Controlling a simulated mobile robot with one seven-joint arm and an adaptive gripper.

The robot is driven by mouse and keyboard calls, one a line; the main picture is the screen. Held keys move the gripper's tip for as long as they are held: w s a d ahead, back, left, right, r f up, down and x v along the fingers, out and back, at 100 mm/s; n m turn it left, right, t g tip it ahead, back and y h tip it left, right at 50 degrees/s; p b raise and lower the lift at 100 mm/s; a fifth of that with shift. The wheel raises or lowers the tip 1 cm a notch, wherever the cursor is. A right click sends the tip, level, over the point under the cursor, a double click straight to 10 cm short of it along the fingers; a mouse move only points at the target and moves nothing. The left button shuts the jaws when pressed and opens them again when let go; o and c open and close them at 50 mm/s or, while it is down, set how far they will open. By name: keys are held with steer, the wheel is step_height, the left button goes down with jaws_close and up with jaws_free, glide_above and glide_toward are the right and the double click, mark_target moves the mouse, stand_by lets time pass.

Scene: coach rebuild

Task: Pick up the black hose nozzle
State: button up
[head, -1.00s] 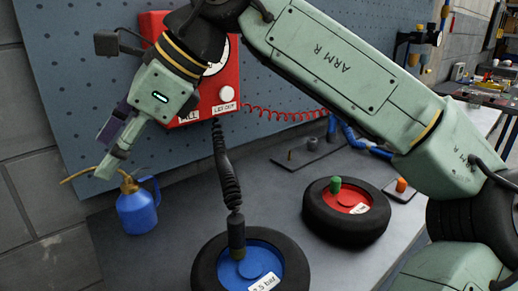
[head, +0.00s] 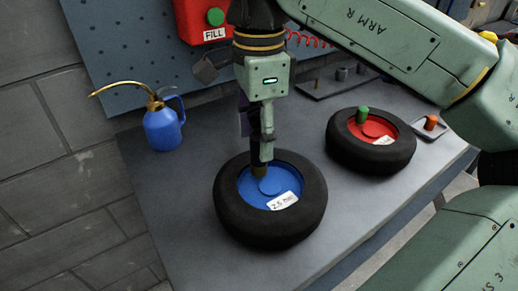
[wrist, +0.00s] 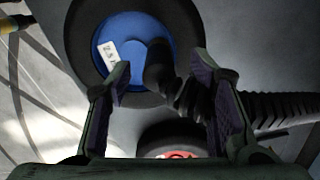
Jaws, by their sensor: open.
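The black hose nozzle (wrist: 158,68) stands on the blue hub of the nearer tire (head: 225,205), mostly hidden behind my gripper in the head view. Only a dark, brassy lower part shows there, at the hub. In the wrist view its ribbed black hose (wrist: 280,108) runs off to the right. My gripper (head: 262,150) points down over the hub. In the wrist view my gripper (wrist: 168,82) is open, with purple pads on either side of the nozzle and hose. I cannot tell whether a pad touches them.
A blue oil can (head: 163,128) with a brass spout stands at left. A second tire (head: 372,155) with a red hub and green cap lies at right. A red fill box (head: 200,20) hangs on the pegboard. The bench front left is clear.

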mark_target(258, 153)
step_height(258, 153, down, 4)
steer(key=shift+a+f+p, duration=0.1)
steer(key=shift+p, duration=0.2)
steer(key=shift+s, duration=0.1)
steer(key=shift+c, duration=0.5)
jaws_close()
